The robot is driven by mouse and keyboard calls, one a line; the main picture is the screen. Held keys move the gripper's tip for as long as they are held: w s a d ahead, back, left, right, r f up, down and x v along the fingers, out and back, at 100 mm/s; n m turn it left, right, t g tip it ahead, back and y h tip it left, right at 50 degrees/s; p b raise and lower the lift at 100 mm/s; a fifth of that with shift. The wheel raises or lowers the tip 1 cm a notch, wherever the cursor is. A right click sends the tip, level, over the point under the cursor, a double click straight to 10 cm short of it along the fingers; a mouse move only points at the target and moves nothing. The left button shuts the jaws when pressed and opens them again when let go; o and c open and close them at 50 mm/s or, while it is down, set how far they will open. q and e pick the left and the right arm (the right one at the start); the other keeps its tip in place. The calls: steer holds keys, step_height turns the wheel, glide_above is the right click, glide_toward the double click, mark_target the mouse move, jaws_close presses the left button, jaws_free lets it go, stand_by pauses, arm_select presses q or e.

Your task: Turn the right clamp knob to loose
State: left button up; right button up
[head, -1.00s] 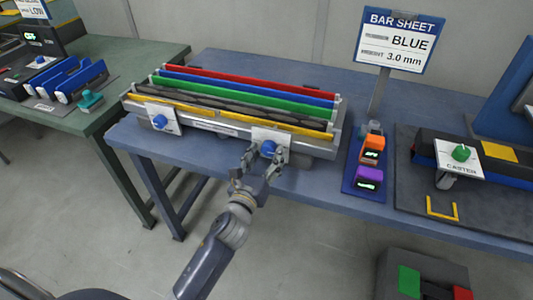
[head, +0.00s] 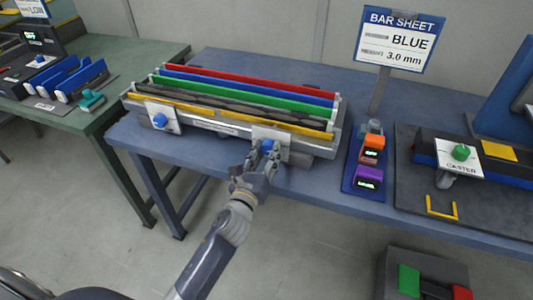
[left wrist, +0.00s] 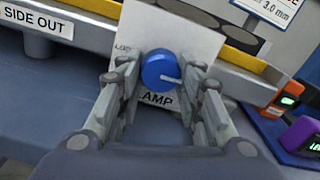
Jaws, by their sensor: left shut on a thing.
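The right clamp knob (head: 268,145) is blue and sits on a white plate (head: 283,138) at the front right of the bar rack (head: 215,127). In the left wrist view the knob (left wrist: 158,68) shows between my fingers, with its white pointer line toward the right and slightly down. The plate's lettering is partly hidden; "LOO" shows at the left and "AMP" below. My left gripper (head: 264,153) is shut on this knob, one finger on each side. The left clamp knob (head: 159,121), also blue, is on its own plate. My right gripper is not in view.
Red, blue, green, dark and yellow bars lie in the rack. Right of it, a blue tray (head: 349,184) holds orange (head: 372,143) and purple (head: 368,177) devices. A bar sheet sign (head: 398,42) reads BLUE, 3.0 mm.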

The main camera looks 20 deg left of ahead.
arm_select(q)
steer(key=n, duration=0.4)
steer(key=shift+d+r+n+p, duration=0.1)
steer(key=shift+n+p, duration=0.2)
steer(key=shift+p, duration=0.05)
steer(key=n, duration=0.4)
steer(key=shift+n+p, duration=0.3)
steer(key=shift+p, duration=0.05)
steer(key=n, duration=0.3)
steer(key=shift+r+n+p, duration=0.1)
steer(key=shift+n+p, duration=0.2)
steer(key=shift+p, duration=0.05)
steer(key=n+p, duration=0.1)
steer(key=n, duration=0.3)
steer(key=shift+r+n, duration=0.1)
steer(key=shift+n, duration=0.2)
steer(key=n+p, duration=0.2)
steer(key=n, duration=0.2)
steer(key=shift+r, duration=0.1)
steer(key=n+p, duration=0.1)
steer(key=n, duration=0.4)
steer(key=shift+p, duration=0.4)
steer(key=n+p, duration=0.1)
steer(key=n, duration=0.4)
steer(key=shift+p, duration=0.35)
steer(key=shift+n+p, duration=0.3)
steer(key=shift+n, duration=1.3)
